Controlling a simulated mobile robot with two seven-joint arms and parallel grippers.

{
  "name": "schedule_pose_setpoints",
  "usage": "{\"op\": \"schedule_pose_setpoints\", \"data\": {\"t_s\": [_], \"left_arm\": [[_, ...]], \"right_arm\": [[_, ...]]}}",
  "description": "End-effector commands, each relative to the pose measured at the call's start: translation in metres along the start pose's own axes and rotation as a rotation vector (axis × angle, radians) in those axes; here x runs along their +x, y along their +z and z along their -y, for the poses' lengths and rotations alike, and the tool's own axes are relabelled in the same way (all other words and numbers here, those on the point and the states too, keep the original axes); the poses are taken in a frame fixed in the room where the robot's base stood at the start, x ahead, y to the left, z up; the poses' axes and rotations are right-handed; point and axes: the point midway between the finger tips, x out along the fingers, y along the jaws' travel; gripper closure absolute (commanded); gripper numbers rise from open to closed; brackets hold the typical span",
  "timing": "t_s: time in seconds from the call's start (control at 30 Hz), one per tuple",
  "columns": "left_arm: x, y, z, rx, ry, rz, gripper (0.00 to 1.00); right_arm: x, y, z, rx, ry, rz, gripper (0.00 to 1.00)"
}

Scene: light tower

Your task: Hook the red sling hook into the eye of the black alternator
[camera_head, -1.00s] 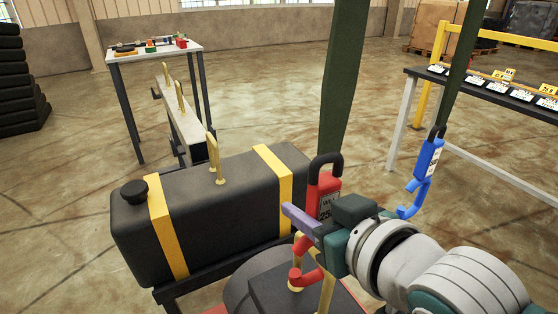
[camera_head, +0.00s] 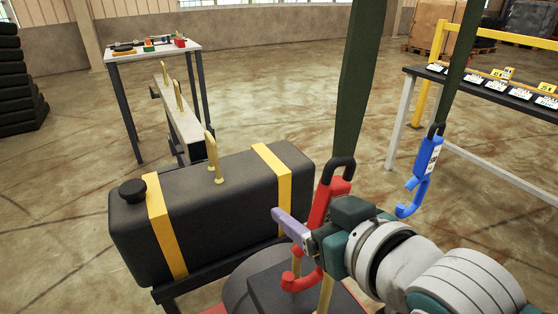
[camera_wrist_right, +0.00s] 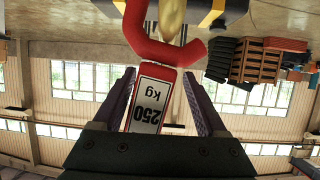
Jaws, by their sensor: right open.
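The red sling hook (camera_head: 321,205) hangs from a dark green sling, tilted, with its curved end low over the black alternator (camera_head: 262,287). A brass-coloured eye (camera_head: 325,293) stands on the alternator, partly hidden by the hook and my gripper. My right gripper (camera_head: 305,237) is at the hook's body. In the right wrist view the hook's labelled body (camera_wrist_right: 150,98) lies between the two open fingers, with gaps beside it. There the hook's curve runs close around a yellow bar (camera_wrist_right: 172,20); I cannot tell whether it passes through the eye. My left gripper is out of view.
A black tank (camera_head: 215,205) with yellow straps and its own eye stands left of the alternator. A blue hook (camera_head: 425,170) hangs at the right, near my right arm. Tables stand at the back left (camera_head: 150,50) and right (camera_head: 480,85).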

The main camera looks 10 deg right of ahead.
Motion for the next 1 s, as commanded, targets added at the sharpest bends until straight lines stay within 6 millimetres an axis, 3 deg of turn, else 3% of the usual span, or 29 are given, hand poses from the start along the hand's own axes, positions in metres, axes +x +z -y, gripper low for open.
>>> {"op": "schedule_pose_setpoints", "data": {"t_s": [0.17, 0.5, 0.73, 0.87, 1.0], "left_arm": [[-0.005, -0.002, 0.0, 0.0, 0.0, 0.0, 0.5], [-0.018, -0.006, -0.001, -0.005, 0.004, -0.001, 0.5], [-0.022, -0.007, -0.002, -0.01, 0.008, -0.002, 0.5], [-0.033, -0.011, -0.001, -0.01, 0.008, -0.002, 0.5], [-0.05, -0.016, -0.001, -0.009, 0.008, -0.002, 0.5]], "right_arm": [[-0.015, -0.002, 0.0, 0.0, 0.0, -0.002, 0.25], [-0.079, -0.004, 0.001, 0.0, -0.001, -0.007, 0.25], [-0.101, -0.003, -0.001, 0.002, 0.006, 0.01, 0.25], [-0.118, -0.001, -0.007, 0.012, 0.042, 0.133, 0.25], [-0.158, 0.01, -0.016, 0.033, 0.092, 0.377, 0.25]]}}
